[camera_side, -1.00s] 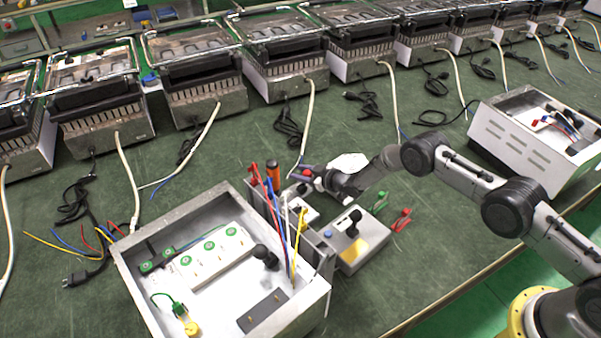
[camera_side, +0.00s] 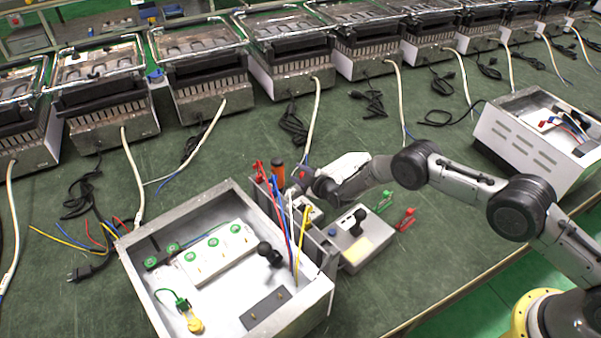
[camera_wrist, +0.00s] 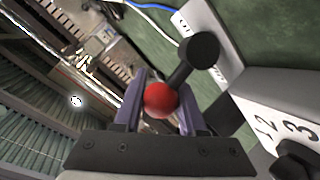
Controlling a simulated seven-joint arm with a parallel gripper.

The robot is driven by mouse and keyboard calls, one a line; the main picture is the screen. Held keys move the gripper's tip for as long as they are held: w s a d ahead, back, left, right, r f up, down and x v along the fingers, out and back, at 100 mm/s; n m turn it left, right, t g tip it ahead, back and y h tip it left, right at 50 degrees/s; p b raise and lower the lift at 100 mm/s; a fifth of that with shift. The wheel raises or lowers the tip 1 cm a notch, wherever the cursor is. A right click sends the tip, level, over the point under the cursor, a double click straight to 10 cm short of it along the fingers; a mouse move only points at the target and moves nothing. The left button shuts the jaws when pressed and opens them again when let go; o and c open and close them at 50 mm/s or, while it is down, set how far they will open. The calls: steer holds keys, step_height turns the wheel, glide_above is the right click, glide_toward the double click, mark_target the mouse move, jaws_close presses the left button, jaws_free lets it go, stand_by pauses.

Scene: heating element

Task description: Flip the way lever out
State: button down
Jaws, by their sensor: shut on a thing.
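The red ball knob of a lever (camera_wrist: 160,99) sits between the two purple fingers of my gripper (camera_wrist: 162,108) in the wrist view. The fingers are closed in on it from both sides. Just beyond it in the wrist view is a black-knobbed lever (camera_wrist: 198,52). In the side view my gripper (camera_side: 306,180) is low over a small white box (camera_side: 308,209), behind the large open metal case. The lever's base is hidden by my gripper there. I cannot tell the lever's exact tilt.
The open metal case (camera_side: 128,243) stands in front, with red, blue, white and yellow leads upright at its edge. An orange-handled tool (camera_side: 277,177) is close to my gripper. A grey box (camera_side: 352,252) with a black knob and green and red clips lies right. Heaters line the back.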

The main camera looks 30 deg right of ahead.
steer(key=shift+a, duration=0.15)
stand_by(0.3)
steer(key=shift+c, duration=2.4)
jaws_free()
steer(key=shift+r, duration=0.5)
step_height(320, 180, up, 2)
steer(key=shift+r, duration=0.25)
steer(key=w+d+r+v, duration=0.1)
steer(key=r+v, duration=0.2)
steer(key=v, duration=1.3)
steer(key=shift+r, duration=0.2)
steer(key=shift+d, duration=0.15)
